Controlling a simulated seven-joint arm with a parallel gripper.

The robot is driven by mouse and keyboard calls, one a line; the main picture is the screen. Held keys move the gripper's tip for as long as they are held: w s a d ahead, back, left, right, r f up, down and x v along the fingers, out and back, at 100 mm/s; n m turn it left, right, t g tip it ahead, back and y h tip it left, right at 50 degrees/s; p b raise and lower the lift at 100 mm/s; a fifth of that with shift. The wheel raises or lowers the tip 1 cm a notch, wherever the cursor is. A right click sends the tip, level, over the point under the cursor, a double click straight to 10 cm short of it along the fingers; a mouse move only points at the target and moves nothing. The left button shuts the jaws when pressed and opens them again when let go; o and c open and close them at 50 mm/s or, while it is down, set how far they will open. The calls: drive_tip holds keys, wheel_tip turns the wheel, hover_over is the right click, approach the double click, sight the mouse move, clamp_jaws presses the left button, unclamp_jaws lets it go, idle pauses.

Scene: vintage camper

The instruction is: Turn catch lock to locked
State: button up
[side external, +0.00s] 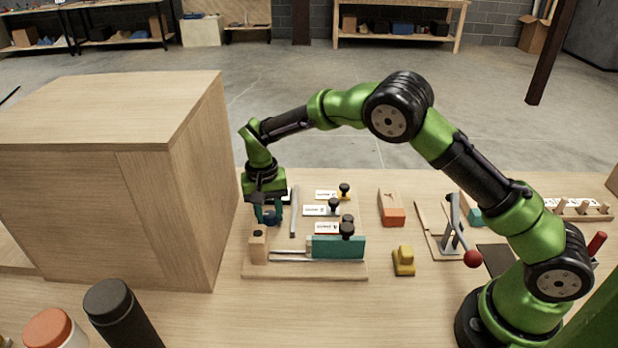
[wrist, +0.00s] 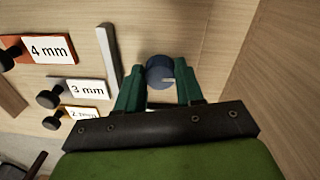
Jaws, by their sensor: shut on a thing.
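The catch lock appears to be a dark blue round knob (wrist: 159,70) with a pale mark on its near edge, at the end of the board. It also shows in the side view (side external: 271,218), low between my fingers. My gripper (wrist: 160,88) points down with its two teal fingers on either side of the knob, shut on it. In the side view my gripper (side external: 268,212) is at the left end of the wooden board (side external: 310,275). The fingers hide part of the knob, and I cannot read any lock marking.
A large wooden box (side external: 110,170) stands close to the left of my gripper. A grey bar (side external: 294,212) lies on the board beside the knob. Black knobs with size labels (wrist: 86,88) and a teal block (side external: 338,247) are farther along. A yellow piece (side external: 403,261) sits right of the board.

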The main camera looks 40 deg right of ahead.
sight(266, 215)
idle(0.4)
drive_tip(key=o, duration=1)
drive_tip(key=shift+o, duration=0.2)
drive_tip(key=shift+r, duration=0.1)
wheel_tip(266, 215, up, 17)
drive_tip(key=shift+w+a, duration=0.25)
drive_tip(key=shift+a, duration=0.1)
